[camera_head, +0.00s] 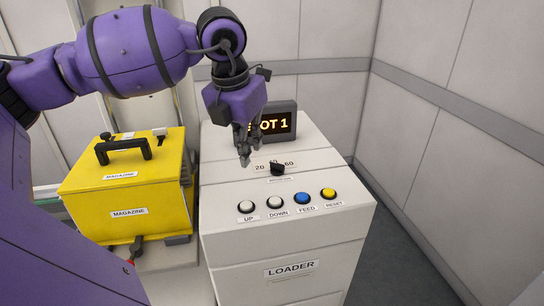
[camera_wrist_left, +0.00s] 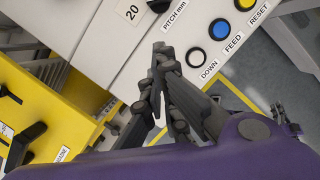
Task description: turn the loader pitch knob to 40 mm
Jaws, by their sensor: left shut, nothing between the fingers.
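The loader pitch knob (camera_head: 278,169) is a small black knob on the white top of the loader (camera_head: 291,270). Marks 20, 40 and 60 lie around its far side; which mark it points to is too small to tell. In the left wrist view the knob (camera_wrist_left: 158,5) shows only partly at the top edge, near the 20 label and "PITCH mm". My left gripper (camera_head: 244,157) is shut and empty, left of the knob and apart from it. Its fingertips also show in the left wrist view (camera_wrist_left: 161,48). My right gripper is not in view.
In front of the knob are the UP (camera_head: 247,207), DOWN (camera_head: 275,202), blue FEED (camera_head: 302,198) and yellow RESET (camera_head: 329,194) buttons. A display (camera_head: 276,122) stands behind, partly covered by my gripper. A yellow magazine (camera_head: 127,190) with a black handle stands left. A wall is on the right.

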